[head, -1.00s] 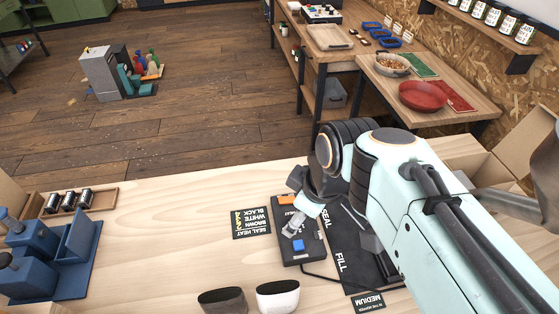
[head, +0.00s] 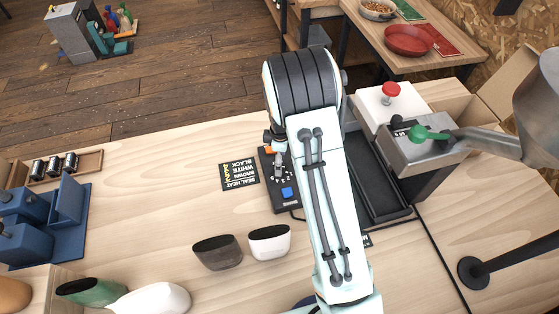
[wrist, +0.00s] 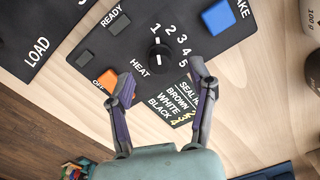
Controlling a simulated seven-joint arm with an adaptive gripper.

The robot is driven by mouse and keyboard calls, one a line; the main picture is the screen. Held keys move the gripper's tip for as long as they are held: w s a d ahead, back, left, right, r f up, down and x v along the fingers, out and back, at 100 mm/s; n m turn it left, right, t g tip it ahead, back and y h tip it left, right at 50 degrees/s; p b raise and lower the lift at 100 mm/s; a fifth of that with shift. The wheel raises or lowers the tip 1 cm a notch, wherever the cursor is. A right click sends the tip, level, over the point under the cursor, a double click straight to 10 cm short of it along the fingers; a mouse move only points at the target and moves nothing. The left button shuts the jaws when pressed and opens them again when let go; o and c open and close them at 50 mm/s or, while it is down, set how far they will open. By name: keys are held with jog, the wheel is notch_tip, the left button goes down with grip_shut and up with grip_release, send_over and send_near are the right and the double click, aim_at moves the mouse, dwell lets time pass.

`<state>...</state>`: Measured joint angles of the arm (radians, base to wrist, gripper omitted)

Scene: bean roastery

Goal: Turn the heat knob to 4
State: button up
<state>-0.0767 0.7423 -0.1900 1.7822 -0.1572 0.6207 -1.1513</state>
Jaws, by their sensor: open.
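The black heat knob (wrist: 160,58) sits on the dark control panel (wrist: 118,60), with the numbers 1 to 5 in an arc around it and the word HEAT beside it. Its white mark appears to point towards 1, in the wrist view. My gripper (wrist: 162,78) is open, with one finger on each side of the knob's near side; whether it touches the knob I cannot tell. In the head view my gripper (head: 278,166) is over the panel (head: 286,207), where the knob is hard to make out.
The panel carries a blue button (wrist: 217,17) and an orange switch (wrist: 107,78). A black seal-heat card (head: 240,176) lies left of the panel. Brown (head: 217,252) and white (head: 269,242) pouches stand nearby. The sealer with a red knob (head: 391,90) is to the right.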

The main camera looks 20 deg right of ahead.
jog(key=shift+f, duration=1.35)
grip_shut()
jog(key=shift+m, duration=0.3)
jog(key=m, duration=1.3)
jog(key=shift+m, duration=2.1)
